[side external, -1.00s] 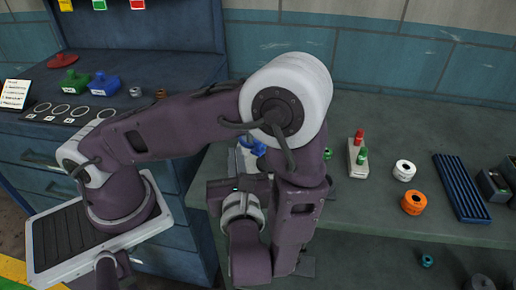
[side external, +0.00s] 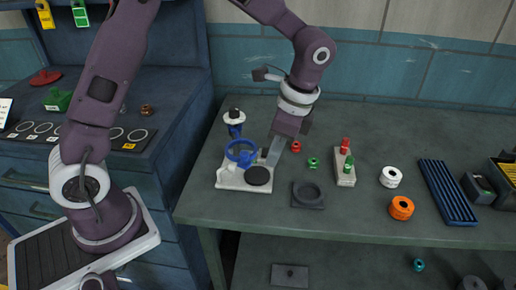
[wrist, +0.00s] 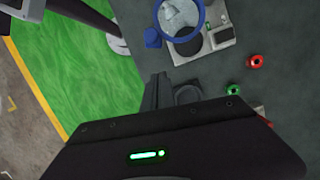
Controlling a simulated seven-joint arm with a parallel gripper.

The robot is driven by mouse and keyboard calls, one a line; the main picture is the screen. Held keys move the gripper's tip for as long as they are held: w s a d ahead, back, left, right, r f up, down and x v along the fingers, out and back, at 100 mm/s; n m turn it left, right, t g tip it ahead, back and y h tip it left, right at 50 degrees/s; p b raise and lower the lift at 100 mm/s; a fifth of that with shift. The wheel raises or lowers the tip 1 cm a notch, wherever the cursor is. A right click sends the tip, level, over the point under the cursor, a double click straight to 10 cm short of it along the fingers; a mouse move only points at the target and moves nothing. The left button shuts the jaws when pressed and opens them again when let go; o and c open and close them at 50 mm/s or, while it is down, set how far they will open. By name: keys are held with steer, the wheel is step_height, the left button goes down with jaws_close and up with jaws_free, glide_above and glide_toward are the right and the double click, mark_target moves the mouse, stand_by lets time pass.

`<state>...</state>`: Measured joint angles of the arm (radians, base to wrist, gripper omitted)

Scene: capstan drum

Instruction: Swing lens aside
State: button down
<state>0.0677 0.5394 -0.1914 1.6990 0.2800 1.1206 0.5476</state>
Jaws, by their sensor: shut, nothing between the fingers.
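The lens is a blue ring (side external: 240,152) on a white base (side external: 230,182) with a round black pad (side external: 258,177), near the bench's left end. The ring stands over the base's left part, beside the black pad. It also shows at the top of the wrist view (wrist: 202,18), partly cut off by the frame edge. My gripper (side external: 272,162) points down just right of the ring, seemingly apart from it. In the wrist view my gripper's fingers (wrist: 155,88) are together and empty, below the lens base.
A blue post with a white disc and black knob (side external: 235,122) stands behind the lens. A dark square plate with a ring (side external: 308,203) lies in front. Small red (side external: 296,147) and green (side external: 313,162) spools and a white block (side external: 346,176) with red and green pegs are right.

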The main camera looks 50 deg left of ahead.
mark_target(247, 166)
steer(key=shift+s+a+r, duration=0.1)
steer(key=shift+s+a, duration=0.45)
steer(key=shift+a, duration=0.2)
steer(key=shift+s+a+r, duration=0.1)
steer(key=shift+s+a, duration=0.4)
steer(key=shift+a, duration=0.25)
steer(key=shift+s+a+m, duration=0.2)
steer(key=shift+s+m, duration=0.45)
steer(key=shift+m, duration=0.15)
steer(key=s+a+m+t, duration=0.1)
steer(key=s+a+m, duration=0.2)
steer(key=s+a, duration=0.3)
steer(key=shift+s+a+m+y, duration=0.3)
steer(key=shift+s, duration=0.85)
